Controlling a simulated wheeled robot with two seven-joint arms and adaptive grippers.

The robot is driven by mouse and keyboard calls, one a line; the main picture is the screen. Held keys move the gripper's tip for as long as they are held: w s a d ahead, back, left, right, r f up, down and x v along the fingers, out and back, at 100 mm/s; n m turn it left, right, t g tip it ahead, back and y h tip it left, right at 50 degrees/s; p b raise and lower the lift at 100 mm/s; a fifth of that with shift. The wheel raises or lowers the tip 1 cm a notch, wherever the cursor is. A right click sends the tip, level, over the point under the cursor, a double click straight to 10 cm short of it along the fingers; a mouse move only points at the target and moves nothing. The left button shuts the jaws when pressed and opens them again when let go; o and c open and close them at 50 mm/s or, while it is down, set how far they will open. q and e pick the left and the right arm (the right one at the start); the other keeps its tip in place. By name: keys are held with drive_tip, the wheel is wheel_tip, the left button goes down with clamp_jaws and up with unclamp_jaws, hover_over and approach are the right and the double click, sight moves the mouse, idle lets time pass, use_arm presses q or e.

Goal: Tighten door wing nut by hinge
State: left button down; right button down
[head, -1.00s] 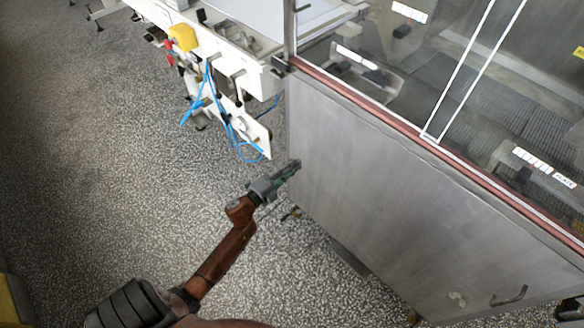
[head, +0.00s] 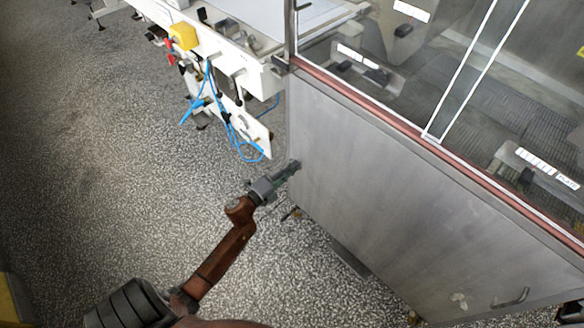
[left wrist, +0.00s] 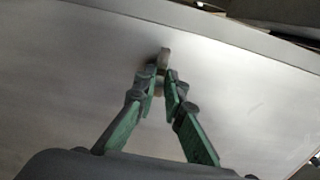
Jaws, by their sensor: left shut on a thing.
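My left gripper (head: 292,168) is at the left edge of a large grey metal door panel (head: 400,195) in the head view. In the left wrist view its two green fingers (left wrist: 164,88) converge on a small pale wing nut (left wrist: 164,60), which stands out from the panel (left wrist: 80,60). The fingers are shut on the nut, and its upper part shows above the fingertips. The hinge cannot be made out. My right gripper is not in view.
Glass panes with white frames (head: 455,85) stand above the panel, over a reddish rail (head: 400,122). A white machine with blue cables (head: 240,145) stands at the upper left. A handle (head: 512,298) is low on the panel. The speckled floor (head: 130,180) is clear on the left.

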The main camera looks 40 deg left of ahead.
use_arm(q)
drive_tip(key=shift+w+d+r, duration=0.15)
drive_tip(key=shift+r, duration=0.1)
idle(0.4)
drive_tip(key=c, duration=2)
unclamp_jaws()
drive_tip(key=shift+f, duration=0.1)
drive_tip(key=shift+c, duration=0.2)
drive_tip(key=shift+f, duration=0.1)
drive_tip(key=s+a, duration=0.1)
drive_tip(key=s, duration=1.1)
drive_tip(key=shift+o, duration=0.5)
